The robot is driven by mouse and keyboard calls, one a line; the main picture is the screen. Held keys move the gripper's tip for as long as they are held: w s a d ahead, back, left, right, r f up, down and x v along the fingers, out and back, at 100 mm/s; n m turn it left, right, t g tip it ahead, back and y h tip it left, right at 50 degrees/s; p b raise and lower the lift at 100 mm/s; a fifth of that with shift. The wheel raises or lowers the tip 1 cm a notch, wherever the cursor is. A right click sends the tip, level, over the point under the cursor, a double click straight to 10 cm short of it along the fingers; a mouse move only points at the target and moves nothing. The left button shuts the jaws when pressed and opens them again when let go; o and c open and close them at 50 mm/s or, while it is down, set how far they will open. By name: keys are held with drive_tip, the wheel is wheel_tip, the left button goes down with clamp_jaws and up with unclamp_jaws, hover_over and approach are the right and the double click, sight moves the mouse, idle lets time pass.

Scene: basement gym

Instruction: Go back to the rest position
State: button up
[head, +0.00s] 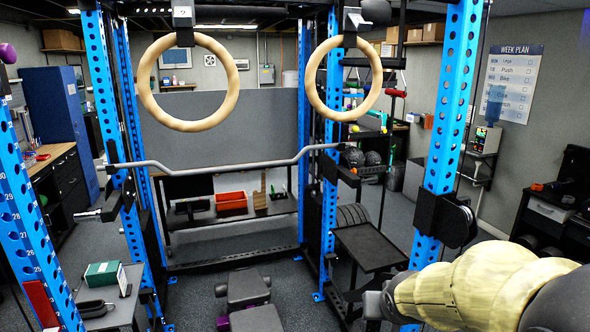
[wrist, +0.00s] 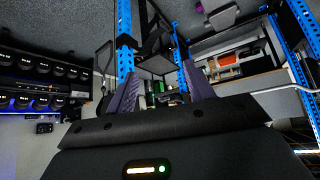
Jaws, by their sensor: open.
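My gripper (wrist: 160,88) shows in the wrist view. Its two purple-grey fingers stand well apart, with nothing held between them. In the head view, my beige and black arm reaches in from the lower right corner, in front of the rack's right blue post (head: 450,130). I cannot make out the fingers in the head view.
Two wooden rings (head: 222,100) hang from the blue rack. A bent grey bar (head: 225,168) crosses it. A bench with an orange bin (head: 231,201) stands behind. A black side tray (head: 368,247) is left of my arm. A green box (head: 101,274) sits lower left.

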drive_tip(key=s+a+f+n+g+y+b, duration=0.1)
drive_tip(key=s+a+f+g, duration=0.2)
drive_tip(key=s+f, duration=0.7)
drive_tip(key=s+g, duration=0.2)
drive_tip(key=shift+s+a+f, duration=0.2)
drive_tip(key=shift+s, duration=0.1)
drive_tip(key=c, duration=0.3)
drive_tip(key=shift+w, duration=0.1)
drive_tip(key=shift+c, duration=0.3)
